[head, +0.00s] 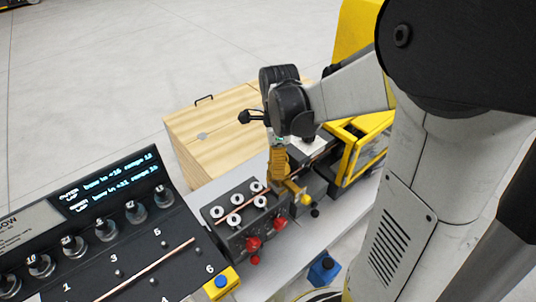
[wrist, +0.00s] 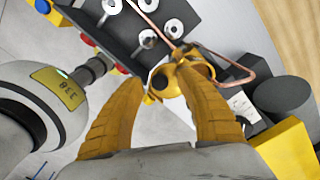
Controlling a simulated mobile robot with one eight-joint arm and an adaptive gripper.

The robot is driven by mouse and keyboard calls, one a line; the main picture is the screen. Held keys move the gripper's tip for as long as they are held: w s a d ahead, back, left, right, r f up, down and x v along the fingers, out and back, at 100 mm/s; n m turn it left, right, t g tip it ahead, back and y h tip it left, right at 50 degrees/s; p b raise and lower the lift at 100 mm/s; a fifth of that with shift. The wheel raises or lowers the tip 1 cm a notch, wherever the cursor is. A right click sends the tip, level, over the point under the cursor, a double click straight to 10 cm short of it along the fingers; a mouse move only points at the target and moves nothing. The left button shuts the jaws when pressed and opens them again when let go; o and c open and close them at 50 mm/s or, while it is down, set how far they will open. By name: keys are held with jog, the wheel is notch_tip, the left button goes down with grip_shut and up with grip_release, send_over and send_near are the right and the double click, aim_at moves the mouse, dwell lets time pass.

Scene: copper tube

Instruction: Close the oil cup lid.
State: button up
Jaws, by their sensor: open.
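My gripper (wrist: 158,78) is open in the wrist view, its two yellow fingers spread over the bending machine. Near the fingertips is a yellow ring-shaped part (wrist: 200,66) with a dark piece inside, which may be the oil cup with its lid. I cannot tell its lid position, or whether a finger touches it. In the head view my gripper (head: 279,172) points down at the machine, just above its yellow fitting (head: 297,191). The arm and fingers hide part of this area.
A bent copper tube (wrist: 231,86) runs beside the right finger. A dark block with several white rollers (head: 236,218) and red knobs (head: 253,243) stands left of my gripper. A control panel (head: 105,225) fills the lower left. A wooden cabinet (head: 205,132) stands behind.

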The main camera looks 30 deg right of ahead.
jog(key=shift+f, duration=0.1)
grip_shut()
jog(key=shift+d, duration=0.1)
jog(key=n+b, duration=0.1)
jog(key=n, duration=0.1)
jog(key=d+n+b, duration=0.1)
jog(key=n, duration=0.1)
jog(key=shift+d+f, duration=0.1)
jog(key=n, duration=0.2)
jog(key=d+n+b, duration=0.1)
jog(key=n, duration=0.1)
jog(key=shift+w+d+b, duration=0.2)
jog(key=shift+w+b, duration=0.1)
jog(key=shift+w, duration=0.1)
jog(key=n, duration=0.2)
jog(key=w+n+b, duration=0.1)
jog(key=n, duration=0.1)
jog(key=shift+d, duration=0.4)
jog(key=shift+w+d+n+b, duration=0.15)
jog(key=shift+w+n+b, duration=0.15)
jog(key=shift+n, duration=0.65)
jog(key=shift+w+d+n+b, duration=0.15)
jog(key=shift+w+n+b, duration=0.1)
jog(key=shift+n, duration=0.7)
